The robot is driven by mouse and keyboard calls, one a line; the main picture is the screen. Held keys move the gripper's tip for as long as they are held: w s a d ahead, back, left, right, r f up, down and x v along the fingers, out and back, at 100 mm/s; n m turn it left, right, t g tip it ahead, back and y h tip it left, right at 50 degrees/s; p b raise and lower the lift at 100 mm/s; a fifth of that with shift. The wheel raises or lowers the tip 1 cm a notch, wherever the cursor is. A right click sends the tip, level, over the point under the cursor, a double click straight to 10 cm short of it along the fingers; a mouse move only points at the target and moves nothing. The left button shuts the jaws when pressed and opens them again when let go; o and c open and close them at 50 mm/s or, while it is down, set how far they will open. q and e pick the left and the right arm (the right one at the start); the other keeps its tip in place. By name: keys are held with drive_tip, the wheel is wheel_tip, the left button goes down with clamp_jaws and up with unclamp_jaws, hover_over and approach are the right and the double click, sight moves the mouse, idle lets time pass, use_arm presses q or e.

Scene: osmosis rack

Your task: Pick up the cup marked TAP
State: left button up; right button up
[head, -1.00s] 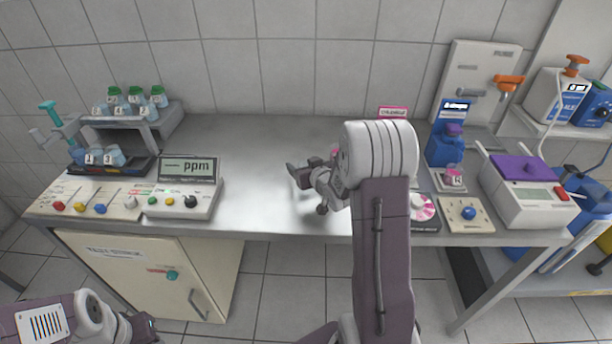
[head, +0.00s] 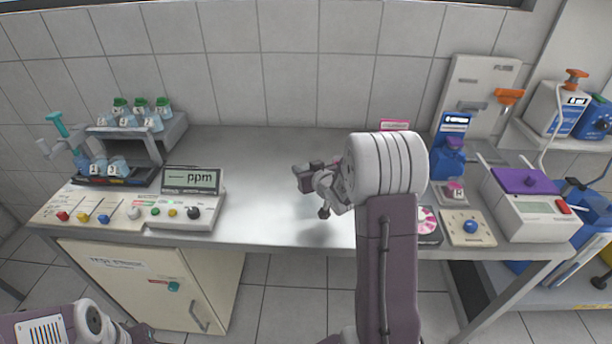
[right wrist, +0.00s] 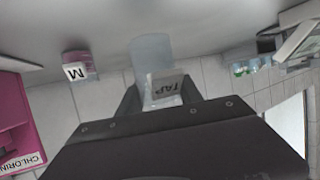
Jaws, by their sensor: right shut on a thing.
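The cup marked TAP (right wrist: 152,60) is pale and clear with a white label, and it shows upside down in the right wrist view. My right gripper (right wrist: 160,100) is shut on it, with a dark finger on each side of the cup. In the head view my right gripper (head: 308,178) is over the middle of the bench, and I cannot make out the cup there. My left gripper (head: 142,334) is at the bottom left, low in front of the cabinet, and its fingers are too small to read.
The ppm meter (head: 190,190) and a rack of bottles (head: 165,140) are at the left. The bench (head: 265,170) middle is clear.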

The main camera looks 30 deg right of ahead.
drive_tip(key=s+d+r+p, duration=0.2)
drive_tip(key=d+r+p, duration=0.2)
drive_tip(key=d+r, duration=0.4)
drive_tip(key=d, duration=0.3)
drive_tip(key=shift+s+d, duration=0.15)
drive_tip(key=shift+d, duration=0.1)
